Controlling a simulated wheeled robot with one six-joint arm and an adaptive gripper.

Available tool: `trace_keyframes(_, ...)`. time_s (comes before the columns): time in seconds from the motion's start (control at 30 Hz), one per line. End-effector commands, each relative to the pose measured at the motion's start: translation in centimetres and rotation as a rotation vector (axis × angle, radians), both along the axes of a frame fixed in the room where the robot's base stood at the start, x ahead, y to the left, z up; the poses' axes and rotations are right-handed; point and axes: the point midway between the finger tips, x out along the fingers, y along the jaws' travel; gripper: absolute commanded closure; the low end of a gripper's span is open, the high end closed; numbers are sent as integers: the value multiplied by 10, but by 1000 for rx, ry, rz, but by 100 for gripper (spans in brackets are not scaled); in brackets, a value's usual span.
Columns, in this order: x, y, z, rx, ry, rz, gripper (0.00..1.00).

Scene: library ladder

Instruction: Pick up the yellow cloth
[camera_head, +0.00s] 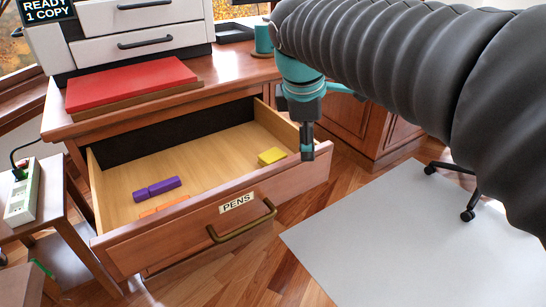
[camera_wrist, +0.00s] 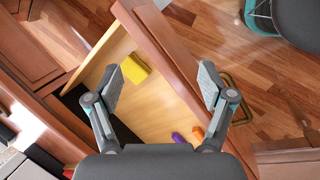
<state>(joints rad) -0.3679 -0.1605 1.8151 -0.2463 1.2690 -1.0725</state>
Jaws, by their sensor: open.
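The yellow cloth (camera_head: 272,156) lies folded on the floor of the open drawer, near its right end. It also shows in the wrist view (camera_wrist: 135,68), beyond my left finger. My gripper (camera_head: 308,152) hangs above the drawer's front right corner in the head view, to the right of the cloth. In the wrist view my gripper (camera_wrist: 158,82) has its two fingers spread wide with nothing between them. The drawer (camera_head: 150,235) is pulled out and labelled PENS.
Purple (camera_head: 157,189) and orange (camera_head: 165,205) items lie in the drawer's left part. A red pad (camera_head: 130,84) and a printer (camera_head: 145,42) are on the desk above. A brass handle (camera_head: 243,222) juts from the drawer front. A pale mat (camera_head: 420,245) covers the floor at right.

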Motion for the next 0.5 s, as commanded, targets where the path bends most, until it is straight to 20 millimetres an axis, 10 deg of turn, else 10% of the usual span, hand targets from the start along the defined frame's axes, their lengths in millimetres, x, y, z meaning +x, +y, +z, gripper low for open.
trace_keyframes(0.3, 66, 85, -6, -287, 154, 589, 19)
trace_keyframes(0.5, 78, 107, -10, -357, 197, 732, 19)
